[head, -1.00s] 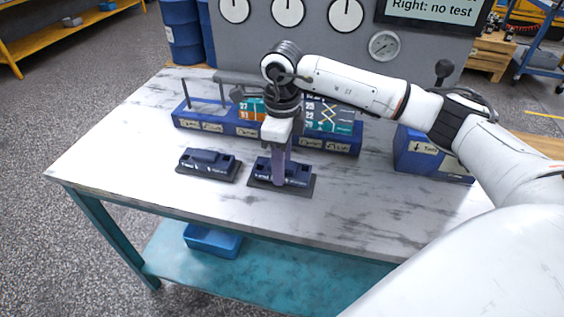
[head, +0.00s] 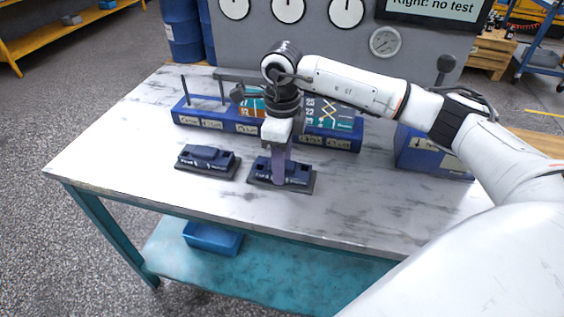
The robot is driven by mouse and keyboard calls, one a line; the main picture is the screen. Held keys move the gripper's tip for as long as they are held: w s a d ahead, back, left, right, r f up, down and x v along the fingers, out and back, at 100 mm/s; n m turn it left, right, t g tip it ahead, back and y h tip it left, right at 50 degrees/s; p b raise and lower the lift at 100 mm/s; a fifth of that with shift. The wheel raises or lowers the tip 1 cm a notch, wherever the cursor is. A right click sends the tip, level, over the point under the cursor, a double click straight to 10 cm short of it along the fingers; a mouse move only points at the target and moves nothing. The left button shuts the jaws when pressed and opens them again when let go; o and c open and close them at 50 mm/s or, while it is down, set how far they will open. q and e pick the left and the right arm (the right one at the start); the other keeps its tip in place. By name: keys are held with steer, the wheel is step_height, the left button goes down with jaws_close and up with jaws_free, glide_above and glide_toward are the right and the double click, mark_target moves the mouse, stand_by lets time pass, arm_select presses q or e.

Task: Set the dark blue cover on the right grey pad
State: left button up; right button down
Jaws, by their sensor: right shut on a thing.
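A dark blue cover (head: 295,172) is at the right grey pad (head: 308,188), over its surface. My right gripper (head: 279,180) points down from above and is shut on this cover. The fingers hide part of its middle. I cannot tell whether the cover rests fully on the pad. A second dark blue part (head: 207,158) lies on the left grey pad (head: 230,177), apart from my gripper. My left gripper is not in view.
A long blue rack (head: 215,122) with labels and upright pegs stands behind the pads. A blue box (head: 425,158) stands at the right of the table (head: 130,150). The table's left side and front strip are clear. A grey panel with gauges rises behind.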

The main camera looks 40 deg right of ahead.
steer(key=c, duration=1)
jaws_free()
steer(key=shift+f, duration=0.1)
